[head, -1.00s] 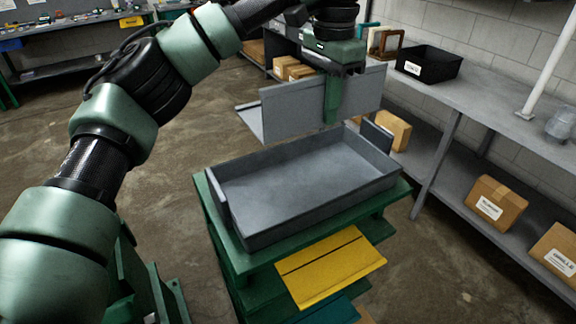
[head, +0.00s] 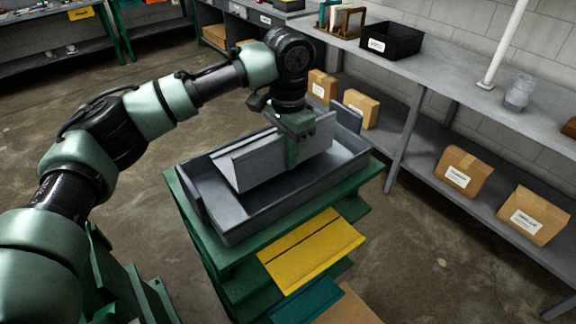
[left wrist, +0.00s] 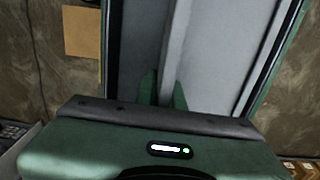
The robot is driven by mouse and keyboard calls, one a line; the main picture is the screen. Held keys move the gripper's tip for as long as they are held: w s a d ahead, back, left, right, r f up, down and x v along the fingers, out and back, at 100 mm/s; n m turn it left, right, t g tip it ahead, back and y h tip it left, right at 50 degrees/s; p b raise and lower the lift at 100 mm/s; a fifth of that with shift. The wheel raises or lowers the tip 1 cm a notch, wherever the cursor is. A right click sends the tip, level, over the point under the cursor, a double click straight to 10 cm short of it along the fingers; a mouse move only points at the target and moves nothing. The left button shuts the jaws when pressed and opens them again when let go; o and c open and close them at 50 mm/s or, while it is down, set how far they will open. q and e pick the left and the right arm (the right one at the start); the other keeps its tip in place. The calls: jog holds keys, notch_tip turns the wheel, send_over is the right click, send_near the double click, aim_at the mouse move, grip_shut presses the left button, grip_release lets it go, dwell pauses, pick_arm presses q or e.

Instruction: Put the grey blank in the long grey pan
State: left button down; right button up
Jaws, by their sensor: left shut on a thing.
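The grey blank (head: 262,163) is a bent sheet with an upright wall and a flange on its left side. My left gripper (head: 291,160) is shut on its upright wall and holds it within the outline of the long grey pan (head: 237,232). The pan sits on a green stand. Whether the blank touches the pan's floor I cannot tell. In the left wrist view, the green fingertips (left wrist: 163,90) straddle the thin edge of the blank (left wrist: 174,45), with grey surfaces on both sides. My right gripper is not in view.
The green stand (head: 228,258) has lower shelves with a yellow sheet (head: 310,250) sticking out in front. A grey bench (head: 425,75) at the right holds a black bin (head: 391,41) and a glass jar (head: 519,92). Cardboard boxes (head: 464,172) stand on its lower shelf.

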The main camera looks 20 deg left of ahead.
pick_arm(q)
notch_tip(320, 180, down, 4)
jog(key=shift+a+p, duration=0.1)
jog(key=shift+p, duration=0.2)
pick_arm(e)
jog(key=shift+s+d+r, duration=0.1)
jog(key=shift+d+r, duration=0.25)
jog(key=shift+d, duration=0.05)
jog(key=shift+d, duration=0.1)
pick_arm(q)
jog(key=c, duration=1.5)
grip_release()
jog(key=shift+f, duration=0.1)
jog(key=shift+c, duration=0.2)
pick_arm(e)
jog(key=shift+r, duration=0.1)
pick_arm(q)
jog(key=shift+r, duration=0.35)
notch_tip(320, 180, up, 12)
jog(key=shift+f+b, duration=0.2)
jog(key=shift+b, duration=0.8)
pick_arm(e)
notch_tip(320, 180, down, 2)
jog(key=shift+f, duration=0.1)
